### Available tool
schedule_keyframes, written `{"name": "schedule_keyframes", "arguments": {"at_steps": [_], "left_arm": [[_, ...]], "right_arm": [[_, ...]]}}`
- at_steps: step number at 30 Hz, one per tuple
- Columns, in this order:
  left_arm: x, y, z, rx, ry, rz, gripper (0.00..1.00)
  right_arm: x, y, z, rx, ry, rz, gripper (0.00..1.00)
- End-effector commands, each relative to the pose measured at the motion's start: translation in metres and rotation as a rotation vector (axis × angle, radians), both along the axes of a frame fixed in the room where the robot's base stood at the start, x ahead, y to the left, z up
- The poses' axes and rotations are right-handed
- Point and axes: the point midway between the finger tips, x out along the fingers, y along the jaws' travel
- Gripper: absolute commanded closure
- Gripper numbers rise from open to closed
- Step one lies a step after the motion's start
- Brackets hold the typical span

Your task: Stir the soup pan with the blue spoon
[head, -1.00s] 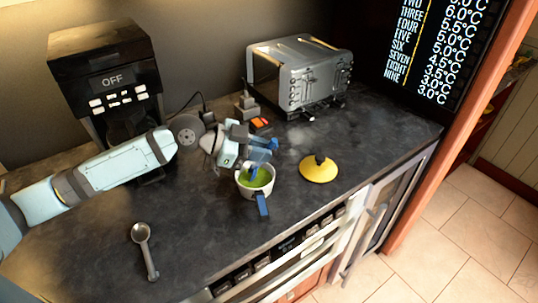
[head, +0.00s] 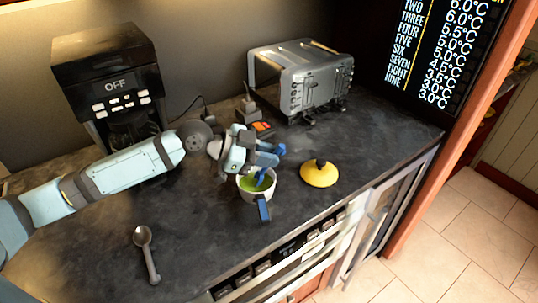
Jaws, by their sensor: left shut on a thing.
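The soup pan (head: 255,194) is a small white pan of green soup on the dark counter, its blue handle pointing toward the front. The blue spoon (head: 262,175) stands tilted with its lower end in the soup. My left gripper (head: 256,158) is above the pan, shut on the blue spoon near its upper part. The gripper partly hides the spoon's upper end and the pan's back rim. The right gripper is not in view.
A grey metal spoon (head: 146,254) lies at the front left. A toaster (head: 312,80) and a coffee machine (head: 111,85) stand at the back. The oven front (head: 290,262) edges the counter.

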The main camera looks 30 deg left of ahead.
Motion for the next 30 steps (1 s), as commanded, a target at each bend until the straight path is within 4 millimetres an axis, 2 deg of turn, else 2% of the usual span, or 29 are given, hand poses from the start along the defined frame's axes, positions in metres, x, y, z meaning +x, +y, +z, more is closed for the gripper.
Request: {"name": "schedule_keyframes", "arguments": {"at_steps": [5,30], "left_arm": [[0.000,0.000,0.006,0.000,0.000,0.000,1.00],[0.000,0.000,0.074,0.000,0.000,0.000,1.00]], "right_arm": [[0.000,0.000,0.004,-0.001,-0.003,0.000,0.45],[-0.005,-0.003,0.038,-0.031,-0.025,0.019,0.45]]}}
